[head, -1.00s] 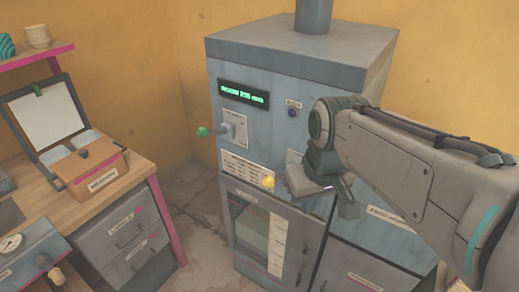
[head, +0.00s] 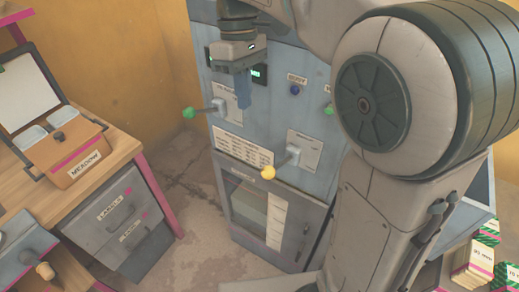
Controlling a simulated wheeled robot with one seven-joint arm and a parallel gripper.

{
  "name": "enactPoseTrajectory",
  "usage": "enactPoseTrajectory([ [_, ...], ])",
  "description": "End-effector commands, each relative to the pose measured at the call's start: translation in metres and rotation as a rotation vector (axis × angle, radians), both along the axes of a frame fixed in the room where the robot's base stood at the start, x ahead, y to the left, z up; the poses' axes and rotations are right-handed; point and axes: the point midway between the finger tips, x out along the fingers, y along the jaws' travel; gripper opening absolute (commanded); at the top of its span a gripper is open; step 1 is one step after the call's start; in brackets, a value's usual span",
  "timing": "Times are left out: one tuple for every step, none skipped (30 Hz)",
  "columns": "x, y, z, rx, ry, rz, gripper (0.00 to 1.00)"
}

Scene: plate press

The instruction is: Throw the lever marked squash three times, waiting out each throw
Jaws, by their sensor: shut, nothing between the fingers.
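The grey press cabinet (head: 262,118) fills the middle of the head view. A lever with a green knob (head: 189,113) sticks out to the left from its upper plate. A lever with a yellow knob (head: 268,172) is lower and to the right. Another green knob (head: 328,108) shows at the right, partly hidden by my arm. The lever labels are too small to read, so I cannot tell which is marked squash. My gripper (head: 243,100) points down in front of the cabinet, shut and empty, right of and above the left green knob. It partly covers the green-lit display (head: 258,74).
A round blue button (head: 295,90) sits on the cabinet face. A wooden desk (head: 128,135) with a box labelled meadow (head: 75,155) stands at left. Striped cartons (head: 480,258) are at lower right. Bare floor (head: 185,200) lies between desk and cabinet. My arm hides much of the right.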

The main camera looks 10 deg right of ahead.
Motion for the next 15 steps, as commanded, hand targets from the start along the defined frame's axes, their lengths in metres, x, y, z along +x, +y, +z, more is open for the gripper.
enactPoseTrajectory([
  [-0.001, 0.000, -0.002, -0.001, 0.001, 0.000, 0.00],
  [-0.001, 0.000, -0.003, -0.001, 0.001, 0.000, 0.00],
  [-0.002, 0.000, -0.006, 0.000, 0.001, 0.000, 0.00],
  [-0.003, 0.000, -0.009, -0.001, 0.002, 0.000, 0.00],
  [-0.004, 0.000, -0.012, -0.001, 0.002, 0.001, 0.00],
  [-0.005, 0.000, -0.018, -0.001, 0.002, 0.000, 0.00],
  [-0.007, 0.000, -0.022, -0.001, 0.003, 0.000, 0.00],
  [-0.008, 0.000, -0.027, -0.001, 0.003, 0.001, 0.00],
  [-0.010, 0.000, -0.034, -0.002, 0.004, 0.001, 0.00],
  [-0.011, 0.000, -0.039, -0.001, 0.003, 0.001, 0.00],
  [-0.013, 0.000, -0.045, -0.002, 0.004, 0.001, 0.00],
  [-0.015, -0.001, -0.053, -0.001, 0.004, 0.002, 0.00],
  [-0.016, -0.001, -0.058, -0.001, 0.003, 0.002, 0.00],
  [-0.018, -0.001, -0.064, -0.002, 0.004, 0.001, 0.00],
  [-0.020, -0.001, -0.072, -0.002, 0.004, 0.001, 0.00],
])
